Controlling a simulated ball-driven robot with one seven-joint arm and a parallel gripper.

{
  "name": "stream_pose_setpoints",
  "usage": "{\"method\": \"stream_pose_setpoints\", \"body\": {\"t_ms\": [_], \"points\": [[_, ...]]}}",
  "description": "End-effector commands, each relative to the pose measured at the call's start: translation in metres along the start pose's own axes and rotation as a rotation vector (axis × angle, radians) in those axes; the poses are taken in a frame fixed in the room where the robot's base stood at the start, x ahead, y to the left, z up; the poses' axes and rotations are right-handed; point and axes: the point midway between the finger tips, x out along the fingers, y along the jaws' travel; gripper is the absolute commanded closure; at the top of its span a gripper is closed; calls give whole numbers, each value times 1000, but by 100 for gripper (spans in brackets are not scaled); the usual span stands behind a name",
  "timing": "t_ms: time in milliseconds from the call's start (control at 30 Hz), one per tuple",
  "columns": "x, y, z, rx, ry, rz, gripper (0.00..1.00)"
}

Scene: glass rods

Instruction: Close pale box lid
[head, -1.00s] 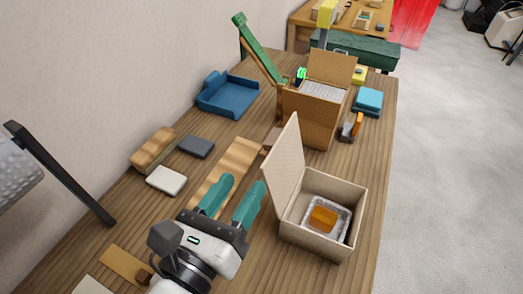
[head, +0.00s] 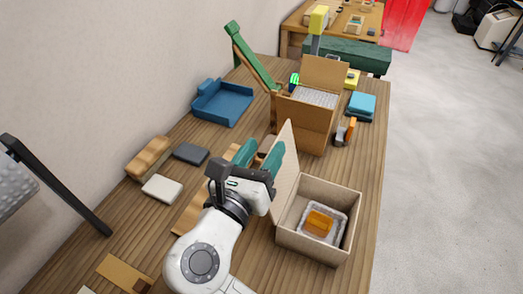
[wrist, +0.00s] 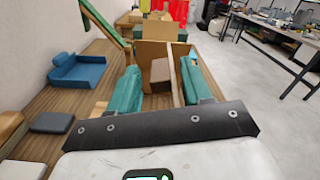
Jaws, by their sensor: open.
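The pale box (head: 318,250) stands on the wooden table, right of my gripper in the head view. Its lid (head: 287,180) stands up on the box's left side, leaning slightly, and the box is open at the top. Inside is a tray (head: 334,216) with an orange block (head: 319,223). My gripper (head: 259,152) is open, its teal fingers just left of the lid. The right finger overlaps the lid's left part in the head view; I cannot tell whether they touch. Both fingers show in the wrist view (wrist: 160,90), with nothing visibly clamped.
Behind the pale box stands a brown open box (head: 303,118) with a green-topped arm (head: 250,58) beside it. A blue tray (head: 223,103), a dark block (head: 190,153) and a white block (head: 162,188) lie to the left. Open floor lies right of the table.

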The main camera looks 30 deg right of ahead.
Motion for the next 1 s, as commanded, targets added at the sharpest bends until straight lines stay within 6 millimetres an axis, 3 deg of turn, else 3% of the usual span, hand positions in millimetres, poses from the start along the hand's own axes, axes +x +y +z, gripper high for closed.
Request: {"method": "stream_pose_setpoints", "body": {"t_ms": [167,667,1000], "points": [[0,0,0,0,0,0,52],[0,0,0,0,0,0,100],[-1,0,0,2,0,1,100]]}}
